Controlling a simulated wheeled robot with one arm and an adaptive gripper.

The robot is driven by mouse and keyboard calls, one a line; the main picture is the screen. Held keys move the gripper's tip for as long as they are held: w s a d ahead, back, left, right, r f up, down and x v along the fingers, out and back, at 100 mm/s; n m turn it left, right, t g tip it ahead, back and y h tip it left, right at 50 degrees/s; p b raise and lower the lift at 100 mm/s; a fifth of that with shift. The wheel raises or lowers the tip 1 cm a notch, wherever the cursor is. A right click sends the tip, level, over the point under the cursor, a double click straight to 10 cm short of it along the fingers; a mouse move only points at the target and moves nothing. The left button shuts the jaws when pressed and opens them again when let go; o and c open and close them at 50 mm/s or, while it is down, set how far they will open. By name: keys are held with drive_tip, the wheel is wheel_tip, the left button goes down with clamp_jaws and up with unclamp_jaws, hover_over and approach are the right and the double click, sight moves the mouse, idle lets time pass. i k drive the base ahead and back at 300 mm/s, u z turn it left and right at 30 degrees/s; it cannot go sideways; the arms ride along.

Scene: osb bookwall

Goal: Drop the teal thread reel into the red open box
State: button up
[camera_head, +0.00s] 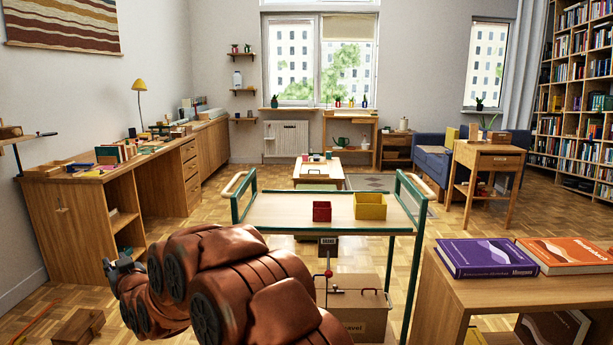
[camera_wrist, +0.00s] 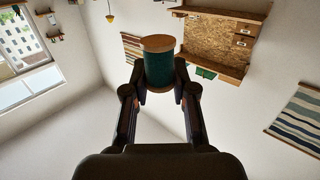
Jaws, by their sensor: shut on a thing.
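My gripper (camera_wrist: 160,88) is shut on the teal thread reel (camera_wrist: 160,70), seen in the wrist view. The reel has wooden end discs and sits between both fingertips. In the head view my gripper (camera_head: 117,266) is small at the left end of my rust-brown arm, and the reel cannot be made out there. The red open box (camera_head: 322,211) stands on the top of a green-framed trolley (camera_head: 285,211), to the right of my gripper and apart from it.
A yellow open box (camera_head: 370,206) stands just right of the red box. A desk (camera_head: 465,290) with a purple book (camera_head: 485,257) and an orange book (camera_head: 565,254) is at the right. A long wooden bench (camera_head: 85,205) runs along the left wall. The trolley top's left part is clear.

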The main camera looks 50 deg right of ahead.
sight(327, 209)
drive_tip(key=u, duration=0.35)
drive_tip(key=k, duration=0.8)
drive_tip(key=u, duration=0.45)
drive_tip(key=i, duration=1.05)
drive_tip(key=z, duration=1.1)
drive_tip(key=i, duration=0.7)
drive_tip(key=z, duration=0.65)
